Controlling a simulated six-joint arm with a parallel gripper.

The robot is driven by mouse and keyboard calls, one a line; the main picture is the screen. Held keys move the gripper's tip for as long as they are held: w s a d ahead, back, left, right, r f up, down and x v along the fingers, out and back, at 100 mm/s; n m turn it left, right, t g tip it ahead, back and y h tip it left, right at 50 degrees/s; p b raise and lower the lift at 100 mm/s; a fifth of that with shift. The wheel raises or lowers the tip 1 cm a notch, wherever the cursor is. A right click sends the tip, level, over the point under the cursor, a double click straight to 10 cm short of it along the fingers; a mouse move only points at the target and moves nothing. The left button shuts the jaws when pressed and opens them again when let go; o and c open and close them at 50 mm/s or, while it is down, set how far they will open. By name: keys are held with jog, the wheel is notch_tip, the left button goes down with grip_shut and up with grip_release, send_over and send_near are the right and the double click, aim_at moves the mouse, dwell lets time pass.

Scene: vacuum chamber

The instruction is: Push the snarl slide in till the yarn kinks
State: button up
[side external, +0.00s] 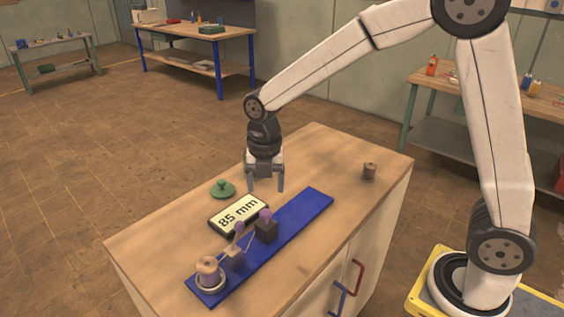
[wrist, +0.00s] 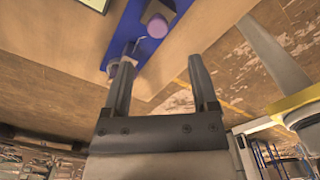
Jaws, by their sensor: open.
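A blue rail (side external: 303,209) lies diagonally on the wooden bench top. A dark block with a purple knob (side external: 266,229), which looks like the slide, sits near its middle. A purple post (side external: 238,258) with a pale piece at its top stands nearer the front-left end. A tan yarn spool (side external: 208,268) stands in a pale ring at that end. The yarn's shape is too small to tell. My gripper (side external: 266,190) is open and empty, pointing down above the bench behind the block. In the wrist view, the purple knob (wrist: 158,24) is beyond the open fingertips (wrist: 161,60).
A display reading "85 mm" (side external: 239,214) lies left of the rail. A green knobbed object (side external: 222,188) is behind it. A small brown spool (side external: 370,170) stands at the bench's right. The bench top between that spool and the rail is clear.

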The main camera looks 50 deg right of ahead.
aim_at(265, 212)
jog(key=shift+w+a+n, duration=0.15)
jog(key=shift+n, duration=0.25)
jog(key=shift+f, duration=0.1)
jog(key=shift+f, duration=3.8)
grip_shut()
jog(key=shift+r, duration=0.1)
